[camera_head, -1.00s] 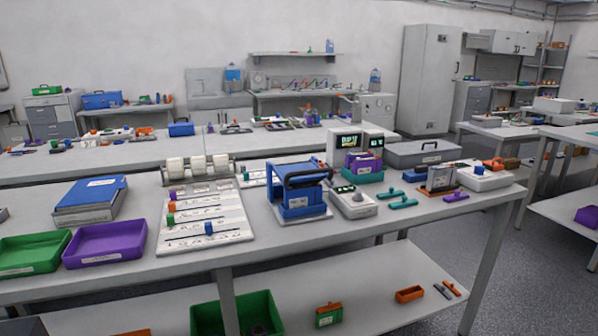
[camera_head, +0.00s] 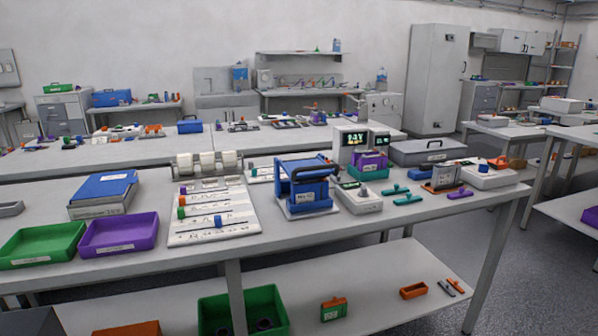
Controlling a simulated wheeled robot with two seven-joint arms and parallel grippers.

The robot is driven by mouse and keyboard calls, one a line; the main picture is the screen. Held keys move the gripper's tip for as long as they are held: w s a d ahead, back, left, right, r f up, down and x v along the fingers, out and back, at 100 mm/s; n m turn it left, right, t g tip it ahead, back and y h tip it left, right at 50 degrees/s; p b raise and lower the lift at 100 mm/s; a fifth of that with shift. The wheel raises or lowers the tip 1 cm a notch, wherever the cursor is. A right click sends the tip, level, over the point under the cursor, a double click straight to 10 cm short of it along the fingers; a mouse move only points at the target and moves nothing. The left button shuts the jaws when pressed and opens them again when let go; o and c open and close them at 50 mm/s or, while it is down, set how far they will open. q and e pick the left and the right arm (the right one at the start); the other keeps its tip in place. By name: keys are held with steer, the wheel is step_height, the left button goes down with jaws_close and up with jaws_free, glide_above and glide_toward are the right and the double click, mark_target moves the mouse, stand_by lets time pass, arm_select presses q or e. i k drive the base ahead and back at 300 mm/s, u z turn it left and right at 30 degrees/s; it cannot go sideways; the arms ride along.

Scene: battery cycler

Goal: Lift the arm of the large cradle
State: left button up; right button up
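What looks like the large cradle (camera_head: 311,200) is a blue block on a pale base plate, near the middle of the front bench. A dark bar-shaped arm (camera_head: 314,172) runs across its top; it appears to lie down over the cradle, though its exact angle is hard to tell at this size. Neither of my grippers is in view.
The front bench (camera_head: 385,228) also holds a white slider board (camera_head: 241,229), a green tray (camera_head: 40,246), a purple tray (camera_head: 118,237), a grey tester with lit displays (camera_head: 351,141) and teal T-handles (camera_head: 408,200). Bare bench lies in front of the cradle.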

mark_target(313, 167)
steer(key=u, duration=0.5)
steer(key=k, duration=1.15)
steer(key=z, duration=0.4)
steer(key=i, duration=2)
steer(key=u, duration=0.9)
